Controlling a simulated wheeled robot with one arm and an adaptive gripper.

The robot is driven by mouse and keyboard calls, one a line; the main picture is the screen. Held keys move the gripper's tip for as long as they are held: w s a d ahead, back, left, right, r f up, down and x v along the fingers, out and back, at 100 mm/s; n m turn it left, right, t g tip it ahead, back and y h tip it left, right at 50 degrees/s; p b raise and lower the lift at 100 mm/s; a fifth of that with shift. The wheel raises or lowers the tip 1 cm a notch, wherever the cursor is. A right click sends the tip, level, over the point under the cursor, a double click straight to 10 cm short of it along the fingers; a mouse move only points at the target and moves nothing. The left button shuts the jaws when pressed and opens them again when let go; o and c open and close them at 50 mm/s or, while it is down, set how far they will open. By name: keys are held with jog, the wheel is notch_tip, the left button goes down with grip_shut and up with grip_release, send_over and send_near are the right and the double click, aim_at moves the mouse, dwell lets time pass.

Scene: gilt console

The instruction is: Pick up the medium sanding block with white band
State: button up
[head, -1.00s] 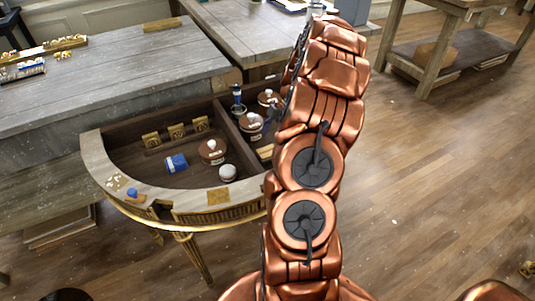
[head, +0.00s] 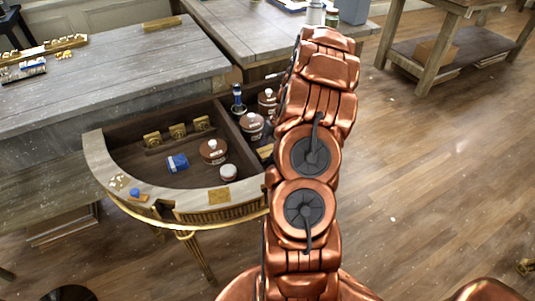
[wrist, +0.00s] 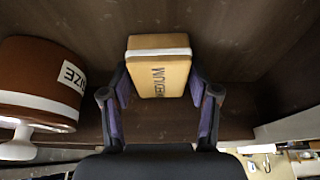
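The medium sanding block (wrist: 160,78) is tan with a white band near its far end and the word MEDIUM on its face. It lies on a dark wooden surface in the wrist view. My gripper (wrist: 158,88) has one dark finger on each side of the block. The fingers are spread, with the block's near part between them; whether either pad touches it I cannot tell. In the head view a tan piece (head: 265,151), perhaps this block, shows beside my arm, which hides my gripper.
A brown jar with a white band (wrist: 38,85) stands close left of the gripper in the wrist view. The curved console (head: 97,160) holds brown jars (head: 213,151), a blue item (head: 177,162) and a white-topped pot (head: 228,172). A divider (head: 236,139) runs left of my arm.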

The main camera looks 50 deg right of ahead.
aim_at(267, 150)
jog(key=c, duration=0.8)
jog(key=shift+o, duration=0.2)
jog(key=shift+r, duration=0.1)
notch_tip(267, 150, up, 8)
jog(key=shift+r+b, duration=0.15)
jog(key=shift+b, duration=0.95)
jog(key=shift+r, duration=0.75)
jog(key=o, duration=0.6)
jog(key=c, duration=0.5)
